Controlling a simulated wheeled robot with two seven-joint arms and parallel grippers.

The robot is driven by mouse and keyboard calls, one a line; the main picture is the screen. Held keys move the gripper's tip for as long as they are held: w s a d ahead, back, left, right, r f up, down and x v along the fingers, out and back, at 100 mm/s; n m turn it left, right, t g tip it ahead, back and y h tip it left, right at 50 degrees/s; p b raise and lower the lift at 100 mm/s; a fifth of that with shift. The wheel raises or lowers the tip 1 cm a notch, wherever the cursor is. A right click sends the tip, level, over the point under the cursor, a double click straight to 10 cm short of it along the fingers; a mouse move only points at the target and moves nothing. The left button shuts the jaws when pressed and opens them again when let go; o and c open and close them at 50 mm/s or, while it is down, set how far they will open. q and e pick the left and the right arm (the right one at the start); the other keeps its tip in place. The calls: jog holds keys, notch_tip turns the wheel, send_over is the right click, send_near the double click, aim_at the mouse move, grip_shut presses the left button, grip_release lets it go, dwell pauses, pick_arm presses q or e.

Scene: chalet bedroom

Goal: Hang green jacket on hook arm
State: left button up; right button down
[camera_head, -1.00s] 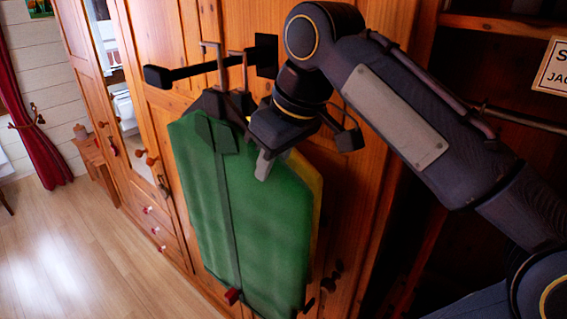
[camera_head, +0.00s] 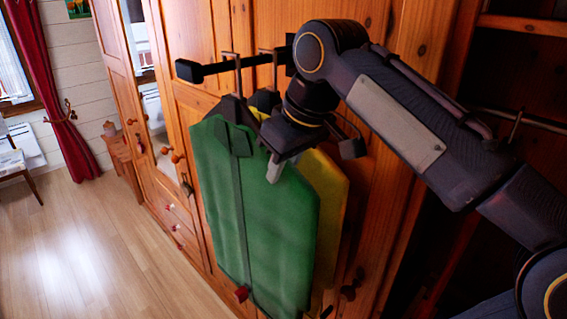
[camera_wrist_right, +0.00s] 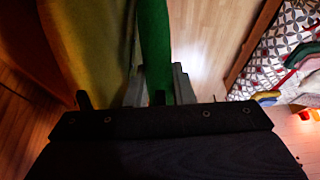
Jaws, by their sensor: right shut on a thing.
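The green jacket (camera_head: 270,225) hangs upright on a dark hanger (camera_head: 232,108) in front of the wardrobe. The black hook arm (camera_head: 215,67) sticks out from the wardrobe, with a squared tip at its left end. The green jacket's hanger hook (camera_head: 232,62) is at the arm's middle; I cannot tell whether it rests on it. My right gripper (camera_head: 275,168) is shut on the green jacket's right upper edge. The wrist view shows the jacket (camera_wrist_right: 155,45) edge-on between the fingers (camera_wrist_right: 157,85). My left gripper is out of view.
A yellow jacket (camera_head: 330,205) hangs close behind the green one, its hanger hook (camera_head: 277,62) nearer the arm's base. The wooden wardrobe (camera_head: 385,60) has an open, dark compartment at right. Floor (camera_head: 80,235) is clear at left. A patterned bed (camera_wrist_right: 285,50) shows in the wrist view.

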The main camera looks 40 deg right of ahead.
jog(key=c, duration=1.2)
grip_release()
jog(key=shift+o, duration=0.2)
jog(key=v, duration=0.8)
jog(key=shift+p, duration=0.35)
jog(key=shift+f, duration=0.1)
